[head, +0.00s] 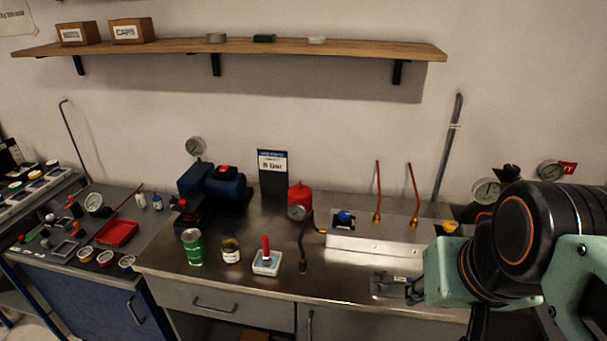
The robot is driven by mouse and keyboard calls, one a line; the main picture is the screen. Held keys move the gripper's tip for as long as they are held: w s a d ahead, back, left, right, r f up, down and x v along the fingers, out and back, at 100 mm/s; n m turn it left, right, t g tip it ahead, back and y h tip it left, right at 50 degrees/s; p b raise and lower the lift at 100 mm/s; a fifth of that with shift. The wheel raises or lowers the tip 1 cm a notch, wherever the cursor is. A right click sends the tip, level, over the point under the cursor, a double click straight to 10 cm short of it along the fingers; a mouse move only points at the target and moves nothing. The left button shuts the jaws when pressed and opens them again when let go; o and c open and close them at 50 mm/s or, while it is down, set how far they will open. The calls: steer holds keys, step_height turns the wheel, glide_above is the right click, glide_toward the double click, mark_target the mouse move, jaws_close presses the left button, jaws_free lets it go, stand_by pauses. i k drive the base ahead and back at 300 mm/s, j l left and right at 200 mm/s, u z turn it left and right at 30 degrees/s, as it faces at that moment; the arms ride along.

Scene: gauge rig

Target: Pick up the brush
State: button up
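A red upright handle (266,246) stands in a small pale dish (267,266) on the steel bench, left of the middle. It looks like the brush, but its lower end is hidden in the dish and too small to make out. My gripper (411,290) is at the right, over the front part of the bench, with its dark fingers pointing left. It is well to the right of the red handle and apart from it. The gap between the fingers is too small to make out.
A steel block (375,247) with upright copper tubes (378,190) lies behind my gripper. A shelf (250,46) hangs above.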

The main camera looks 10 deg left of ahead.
mark_target(267, 261)
steer(key=i+j, duration=0.25)
steer(key=j, duration=0.15)
steer(key=i+j, duration=0.35)
steer(key=j, duration=0.3)
steer(key=i+j+u, duration=0.15)
steer(key=j, duration=0.2)
steer(key=l+z, duration=0.15)
steer(key=i+l, duration=0.05)
steer(key=l, duration=0.05)
